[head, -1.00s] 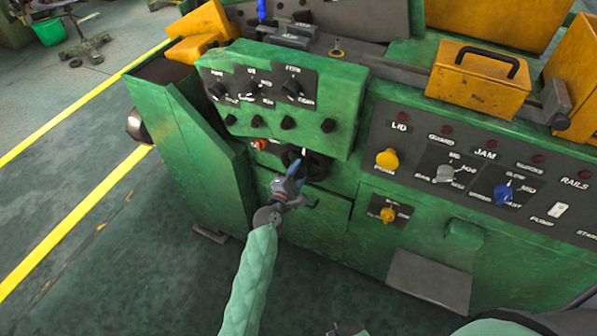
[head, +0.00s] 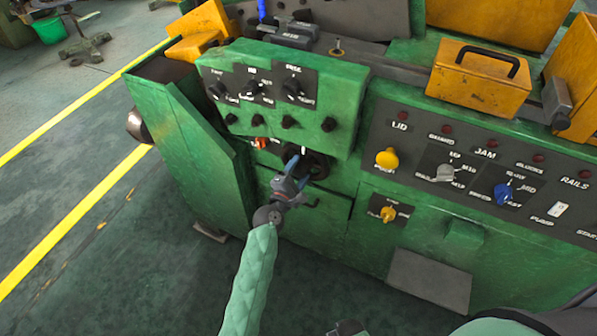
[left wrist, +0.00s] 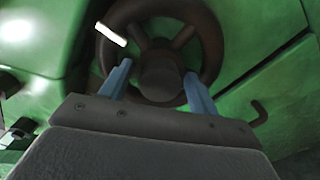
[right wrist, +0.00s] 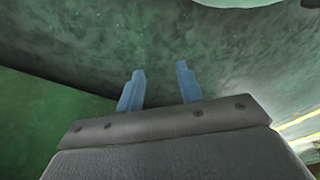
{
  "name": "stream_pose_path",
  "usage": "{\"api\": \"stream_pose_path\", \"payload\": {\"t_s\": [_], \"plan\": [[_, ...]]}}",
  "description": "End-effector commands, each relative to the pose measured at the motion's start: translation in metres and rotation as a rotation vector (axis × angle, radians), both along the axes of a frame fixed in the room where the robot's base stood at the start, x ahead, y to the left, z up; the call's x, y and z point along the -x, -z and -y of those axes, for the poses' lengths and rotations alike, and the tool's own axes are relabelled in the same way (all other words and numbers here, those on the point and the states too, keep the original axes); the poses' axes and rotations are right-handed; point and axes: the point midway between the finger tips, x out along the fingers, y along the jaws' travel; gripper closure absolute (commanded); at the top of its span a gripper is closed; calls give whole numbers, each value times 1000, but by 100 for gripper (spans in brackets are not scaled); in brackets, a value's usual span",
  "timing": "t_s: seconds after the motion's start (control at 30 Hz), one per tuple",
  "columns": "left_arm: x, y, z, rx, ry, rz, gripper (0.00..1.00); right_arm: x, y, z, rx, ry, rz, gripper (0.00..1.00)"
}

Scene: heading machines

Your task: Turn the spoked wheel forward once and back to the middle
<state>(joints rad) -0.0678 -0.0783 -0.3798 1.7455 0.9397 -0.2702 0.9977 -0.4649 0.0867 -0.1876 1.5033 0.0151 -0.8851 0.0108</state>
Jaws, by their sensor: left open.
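The dark spoked wheel (head: 318,167) is on the front of the green machine, under the knob panel. It also fills the upper middle of the left wrist view (left wrist: 211,45), with spokes, a round hub and a white mark (left wrist: 111,35) at its upper left rim. My left gripper (head: 293,160) is at the wheel, covering its left part in the head view. In the left wrist view its blue fingers (left wrist: 158,74) are apart, one on either side of the hub; contact is unclear. My right gripper (right wrist: 160,68) is open and empty, facing dark green surfaces.
The knob panel (head: 270,88) juts out just above the wheel. A red-orange knob (head: 260,143) sits left of it. A wider control panel (head: 480,165) with yellow and blue knobs is to the right. A small hook (left wrist: 259,112) is right of the wheel. Floor at left is open.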

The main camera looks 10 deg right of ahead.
Motion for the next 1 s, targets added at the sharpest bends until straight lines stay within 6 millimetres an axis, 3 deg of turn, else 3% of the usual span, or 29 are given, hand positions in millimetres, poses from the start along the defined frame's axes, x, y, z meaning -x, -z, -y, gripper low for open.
{"api": "stream_pose_path", "payload": {"t_s": [0.2, 0.3, 0.6, 1.0], "plan": [[13, 3, -9, 0, 0, -1, 39, -1, -1, -2, -2, 1, -8, 64], [26, 3, -17, 0, 0, -1, 39, 0, -19, -6, -6, 3, -12, 64], [57, 2, -39, 0, -1, 0, 39, -6, -48, -11, -13, 6, -26, 64], [64, 1, -44, 0, -1, 0, 39, -7, -55, -12, -14, 7, -29, 64]]}}
